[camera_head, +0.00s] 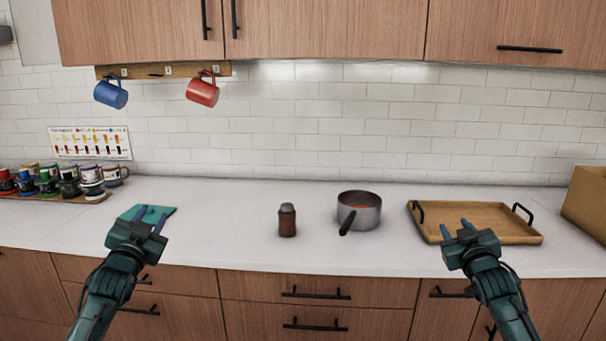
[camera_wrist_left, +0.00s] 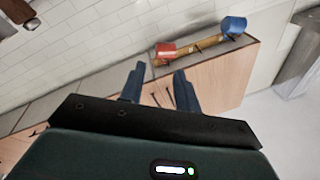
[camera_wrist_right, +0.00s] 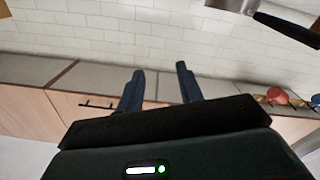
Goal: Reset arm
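My right gripper (camera_head: 457,230) is at the right of the head view, in front of the wooden tray's left part. Its fingers are apart and empty, also in the right wrist view (camera_wrist_right: 159,88). Neither gripper holds anything.
A blue mug (camera_head: 110,95) and a red mug (camera_head: 202,93) hang on the wall.

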